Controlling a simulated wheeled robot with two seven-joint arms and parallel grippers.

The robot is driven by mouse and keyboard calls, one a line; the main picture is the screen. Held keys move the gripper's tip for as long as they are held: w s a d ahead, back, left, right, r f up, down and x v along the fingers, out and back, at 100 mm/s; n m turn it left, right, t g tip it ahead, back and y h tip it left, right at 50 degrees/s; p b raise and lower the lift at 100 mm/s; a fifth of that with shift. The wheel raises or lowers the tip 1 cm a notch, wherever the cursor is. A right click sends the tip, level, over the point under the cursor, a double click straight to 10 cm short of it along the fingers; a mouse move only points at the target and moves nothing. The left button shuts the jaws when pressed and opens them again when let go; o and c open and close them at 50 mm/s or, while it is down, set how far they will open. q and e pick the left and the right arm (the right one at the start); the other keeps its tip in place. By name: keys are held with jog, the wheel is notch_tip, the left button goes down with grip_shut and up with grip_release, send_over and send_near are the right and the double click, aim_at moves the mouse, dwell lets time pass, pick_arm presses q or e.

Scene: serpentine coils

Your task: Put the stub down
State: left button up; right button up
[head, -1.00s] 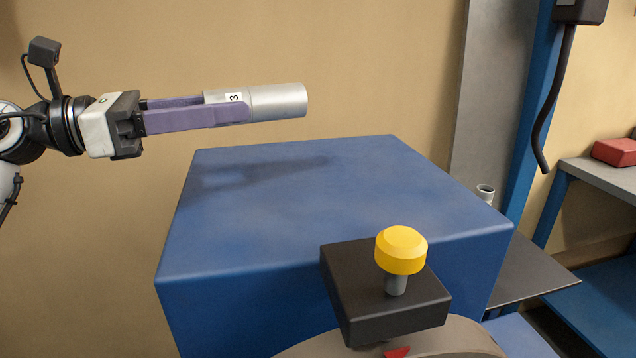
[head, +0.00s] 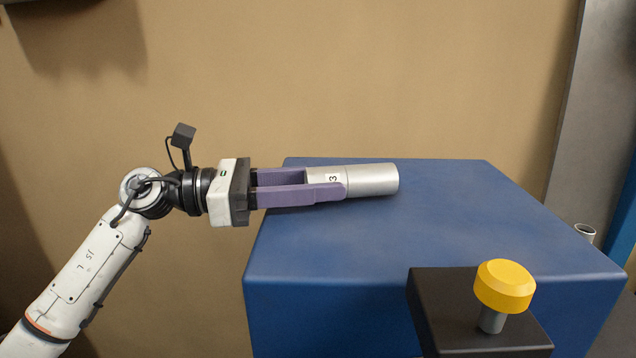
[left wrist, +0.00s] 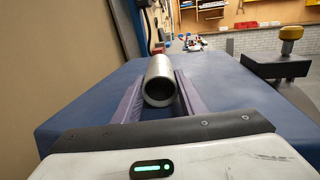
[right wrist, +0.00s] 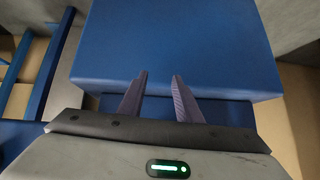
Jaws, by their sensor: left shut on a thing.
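My right gripper (right wrist: 158,78) shows in the right wrist view, open and empty, in front of a blue block face.
A black box (head: 465,310) with a yellow knob (head: 504,286) stands in front of the block. A small grey tube (head: 585,232) shows beyond the block's right edge. The block top right of the stub is clear. A tan wall is behind.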

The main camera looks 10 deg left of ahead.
jog(key=shift+f, duration=0.1)
pick_arm(q)
jog(key=shift+f, duration=0.1)
jog(key=o, duration=1.4)
pick_arm(e)
jog(key=shift+w, duration=0.1)
pick_arm(q)
jog(key=b+v, duration=0.2)
jog(key=v, duration=1)
jog(key=shift+b, duration=0.3)
pick_arm(e)
jog(key=shift+w+a+f, duration=0.2)
jog(key=shift+a+f, duration=0.15)
jog(key=shift+f, duration=0.1)
jog(key=shift+s+f, duration=0.1)
jog(key=shift+f, duration=0.1)
